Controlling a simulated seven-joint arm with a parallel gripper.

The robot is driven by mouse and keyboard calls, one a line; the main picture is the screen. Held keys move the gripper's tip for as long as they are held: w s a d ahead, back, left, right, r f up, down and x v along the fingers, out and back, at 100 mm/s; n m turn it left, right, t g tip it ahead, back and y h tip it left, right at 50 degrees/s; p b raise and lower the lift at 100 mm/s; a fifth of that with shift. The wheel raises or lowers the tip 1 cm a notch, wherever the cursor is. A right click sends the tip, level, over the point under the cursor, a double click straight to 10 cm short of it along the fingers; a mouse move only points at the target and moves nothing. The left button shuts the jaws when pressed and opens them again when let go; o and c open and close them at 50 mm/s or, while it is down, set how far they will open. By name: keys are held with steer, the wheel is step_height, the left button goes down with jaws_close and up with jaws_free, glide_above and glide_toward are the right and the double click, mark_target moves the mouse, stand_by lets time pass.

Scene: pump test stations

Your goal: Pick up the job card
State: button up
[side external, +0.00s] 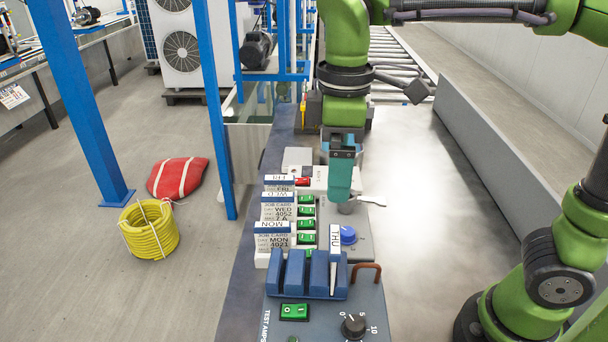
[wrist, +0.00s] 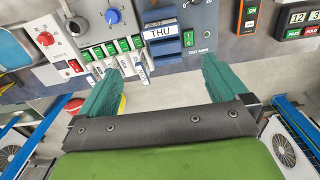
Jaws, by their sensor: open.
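Several white job cards with blue headers stand in a row on the bench's left side in the side view: the MON card (side external: 273,240), the WED card (side external: 276,211) and the FRI card (side external: 279,180). A THU card (side external: 335,240) stands in a blue slotted holder (side external: 293,276) at the front. In the wrist view the THU card (wrist: 161,32) lies beyond the gap between my fingers. My gripper (side external: 344,190) points down above the panel, behind the THU card, with its teal fingers apart. In the wrist view my gripper (wrist: 162,66) is empty.
Green switches (side external: 306,224) line the card row. A blue knob (side external: 348,235), a silver lever (side external: 371,201), a brown handle (side external: 366,271) and a black dial (side external: 354,326) stand on the panels. Bare bench lies right of the panels, bounded by a grey wall (side external: 490,150).

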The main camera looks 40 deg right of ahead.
mark_target(335, 239)
step_height(335, 239, down, 17)
steer(key=shift+s+d, duration=0.1)
steer(key=shift+s, duration=0.05)
steer(key=c, duration=0.9)
